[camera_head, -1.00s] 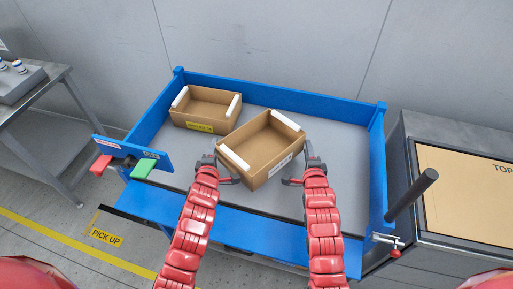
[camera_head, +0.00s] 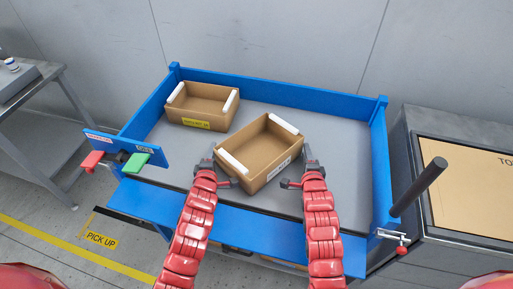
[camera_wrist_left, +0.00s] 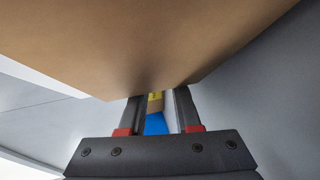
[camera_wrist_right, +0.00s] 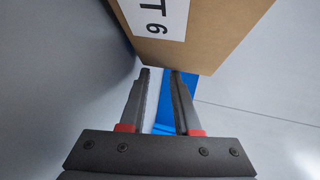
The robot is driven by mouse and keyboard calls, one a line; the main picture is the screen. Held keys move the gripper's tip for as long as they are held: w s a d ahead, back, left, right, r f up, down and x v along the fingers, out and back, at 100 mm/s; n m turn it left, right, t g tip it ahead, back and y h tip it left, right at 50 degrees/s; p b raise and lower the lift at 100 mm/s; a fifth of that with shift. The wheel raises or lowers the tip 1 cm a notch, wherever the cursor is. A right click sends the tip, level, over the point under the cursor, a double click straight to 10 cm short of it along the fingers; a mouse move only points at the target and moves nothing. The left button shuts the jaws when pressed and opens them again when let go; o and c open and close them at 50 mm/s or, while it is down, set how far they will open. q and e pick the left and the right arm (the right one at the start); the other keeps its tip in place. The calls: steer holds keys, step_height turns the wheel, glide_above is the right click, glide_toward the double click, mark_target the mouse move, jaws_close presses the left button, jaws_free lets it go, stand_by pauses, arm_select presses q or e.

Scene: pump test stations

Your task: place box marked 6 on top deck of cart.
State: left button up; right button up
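The box marked 6 (camera_head: 262,152) is an open brown carton with white rim strips, turned at an angle over the grey deck (camera_head: 335,150) of the blue cart. Its label, ending in "T 6" (camera_wrist_right: 155,20), shows in the right wrist view. My left gripper (camera_head: 224,178) is at its left side and my right gripper (camera_head: 298,177) at its right side. Both have fingers apart, with no box wall between them. The box is close against the fingers in the left wrist view (camera_wrist_left: 165,50). I cannot tell whether its underside touches the deck.
A second carton (camera_head: 202,107) with a yellow label stands at the deck's back left. Blue rails (camera_head: 280,92) edge the cart. A dark post (camera_head: 420,187) rises at the right, beside a grey cabinet (camera_head: 470,240). Free deck lies right of the box.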

arm_select(q)
steer(key=shift+d+f+b, duration=0.35)
steer(key=shift+f, duration=0.25)
arm_select(e)
steer(key=shift+a+f, duration=0.35)
steer(key=shift+f, duration=0.25)
arm_select(q)
steer(key=shift+r+p, duration=0.3)
arm_select(e)
steer(key=shift+r, duration=0.35)
arm_select(q)
steer(key=shift+a, duration=0.35)
arm_select(e)
steer(key=shift+d, duration=0.3)
arm_select(q)
steer(key=o, duration=0.5)
steer(key=shift+a, duration=0.4)
arm_select(e)
steer(key=shift+d, duration=0.5)
arm_select(q)
steer(key=shift+s+a+f, duration=0.1)
arm_select(e)
steer(key=o, duration=0.5)
steer(key=shift+s, duration=0.1)
steer(key=shift+f, duration=0.1)
arm_select(q)
steer(key=shift+a, duration=0.1)
arm_select(e)
steer(key=shift+f, duration=0.1)
